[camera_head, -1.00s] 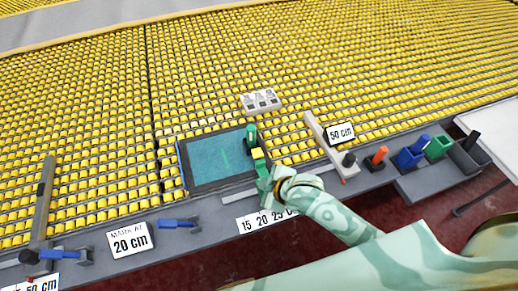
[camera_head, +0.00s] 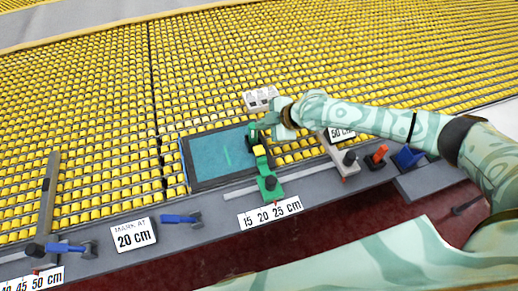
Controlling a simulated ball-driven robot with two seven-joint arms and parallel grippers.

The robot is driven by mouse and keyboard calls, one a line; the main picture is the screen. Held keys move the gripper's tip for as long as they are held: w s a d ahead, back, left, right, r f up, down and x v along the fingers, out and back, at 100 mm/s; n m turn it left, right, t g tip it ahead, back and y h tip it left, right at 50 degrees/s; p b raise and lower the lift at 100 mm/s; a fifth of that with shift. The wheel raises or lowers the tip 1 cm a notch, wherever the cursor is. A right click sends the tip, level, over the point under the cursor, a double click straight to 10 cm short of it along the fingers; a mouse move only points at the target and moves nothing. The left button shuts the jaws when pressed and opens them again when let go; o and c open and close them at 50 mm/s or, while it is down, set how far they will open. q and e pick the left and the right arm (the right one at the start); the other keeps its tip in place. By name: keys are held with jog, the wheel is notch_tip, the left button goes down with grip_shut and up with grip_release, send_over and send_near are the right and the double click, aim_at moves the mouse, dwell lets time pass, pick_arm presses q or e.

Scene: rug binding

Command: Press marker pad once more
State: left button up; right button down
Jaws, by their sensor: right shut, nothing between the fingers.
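A teal rug (camera_head: 215,156) in a dark frame lies left of centre in the head view, with a short bright green line on it. At its right edge stands a green marker slider (camera_head: 269,186) with a black knob, a yellow block (camera_head: 260,151) and a green upright pad (camera_head: 253,134) at its far end. My right gripper (camera_head: 265,122) is shut and empty, close beside the upper part of this green pad; I cannot tell whether they touch. My left gripper is not in view.
A white scale card (camera_head: 270,213) reads 15 20 25 cm and another card (camera_head: 131,235) reads 20 cm. A pale block with dark squares (camera_head: 261,97) lies behind my gripper. A blue-handled tool (camera_head: 181,219) lies on the grey ledge.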

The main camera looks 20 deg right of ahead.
jog(key=b, duration=0.6)
send_over(257, 149)
jog(key=s+d, duration=0.1)
jog(key=f, duration=0.7)
jog(key=shift+s+d+f, duration=0.15)
jog(key=shift+d+f, duration=0.05)
jog(key=shift+f+b, duration=0.6)
jog(key=shift+f, duration=0.1)
dwell(0.6)
jog(key=shift+f, duration=0.4)
jog(key=shift+f+b, duration=0.65)
jog(key=shift+f, duration=0.15)
dwell(0.6)
jog(key=shift+r, duration=0.1)
jog(key=shift+r+p, duration=1)
jog(key=shift+r, duration=0.15)
